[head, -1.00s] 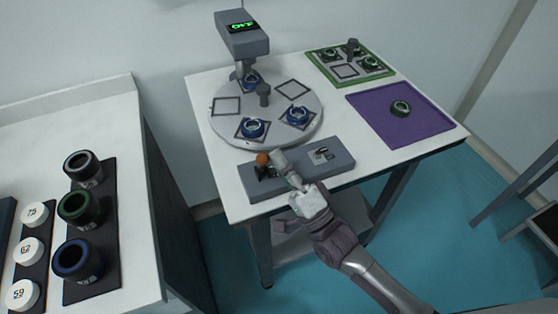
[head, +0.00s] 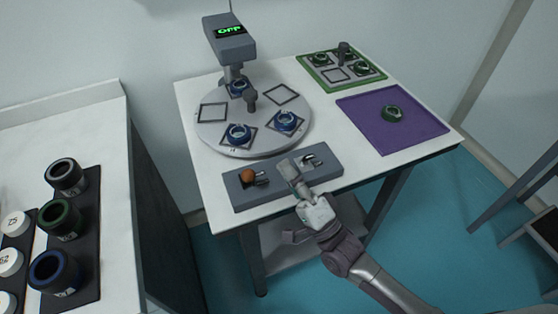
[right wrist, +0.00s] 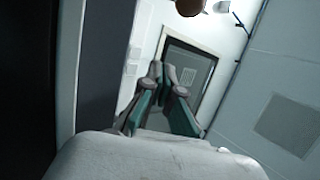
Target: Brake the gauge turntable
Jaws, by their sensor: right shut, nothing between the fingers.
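The round grey turntable (head: 215,135) carries blue-ringed gauges (head: 238,134) on square-marked spots and a central post (head: 250,97). A grey gauge head (head: 230,45) with a green "OFF" display stands over its back. In front lies a grey control box (head: 237,196) with an orange-knobbed lever (head: 247,176) on its left and a metal lever (head: 312,159) on its right. My right gripper (head: 285,166) is shut and empty over the box, between the two levers and apart from the orange knob. The right wrist view shows its fingertips (right wrist: 164,72) and the knob (right wrist: 189,7) at the top.
A left bench (head: 105,130) holds dark rings on a black strip and white numbered discs.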

